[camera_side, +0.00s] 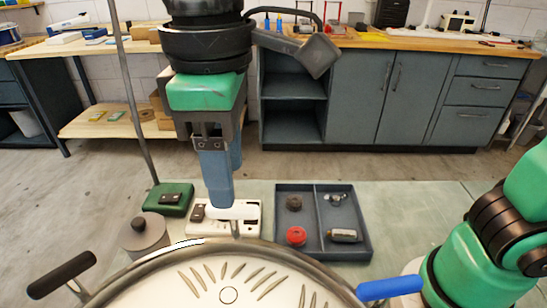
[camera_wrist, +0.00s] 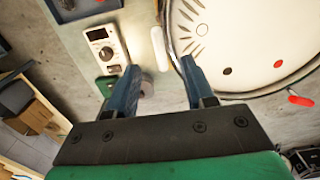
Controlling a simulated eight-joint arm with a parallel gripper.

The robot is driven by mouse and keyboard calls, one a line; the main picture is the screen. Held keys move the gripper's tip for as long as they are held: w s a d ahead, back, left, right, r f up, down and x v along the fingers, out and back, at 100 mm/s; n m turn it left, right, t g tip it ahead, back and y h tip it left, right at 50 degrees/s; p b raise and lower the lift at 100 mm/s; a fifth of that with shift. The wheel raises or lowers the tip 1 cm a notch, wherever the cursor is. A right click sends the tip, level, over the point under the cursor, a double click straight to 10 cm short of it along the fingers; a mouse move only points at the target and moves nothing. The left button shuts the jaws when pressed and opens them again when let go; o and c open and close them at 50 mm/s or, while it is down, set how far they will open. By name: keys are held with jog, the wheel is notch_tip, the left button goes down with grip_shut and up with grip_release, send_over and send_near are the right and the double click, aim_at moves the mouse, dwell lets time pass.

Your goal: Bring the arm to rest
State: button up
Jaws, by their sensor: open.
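My gripper (camera_side: 220,200) points down just behind the far rim of a round, pale-topped drum (camera_side: 225,292). In the wrist view my gripper (camera_wrist: 160,66) has its two blue-grey fingers spread apart, with nothing held between them. A white rounded piece (camera_wrist: 160,48) lies just beyond the fingertips in that view. In the side view a white piece (camera_side: 237,210) shows right by the fingertips; I cannot tell if they touch.
Behind the drum stand a grey lidded pot (camera_side: 147,238), a green box (camera_side: 172,200), a white dial unit (camera_side: 196,214) and a divided tray (camera_side: 363,235) holding several small parts. A blue handle (camera_side: 390,287) and a black handle (camera_side: 62,275) stick out from the drum.

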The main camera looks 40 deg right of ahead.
jog(key=w+d+f+m+t, duration=0.2)
jog(key=d+f+m+t, duration=0.1)
jog(key=d, duration=0.6)
jog(key=w+d+f+m+t, duration=0.2)
jog(key=d+f+m+t, duration=0.2)
jog(key=d+f+m, duration=0.2)
jog(key=d+f, duration=0.2)
jog(key=d, duration=0.2)
jog(key=shift+w+d, duration=0.2)
jog(key=shift+w, duration=0.15)
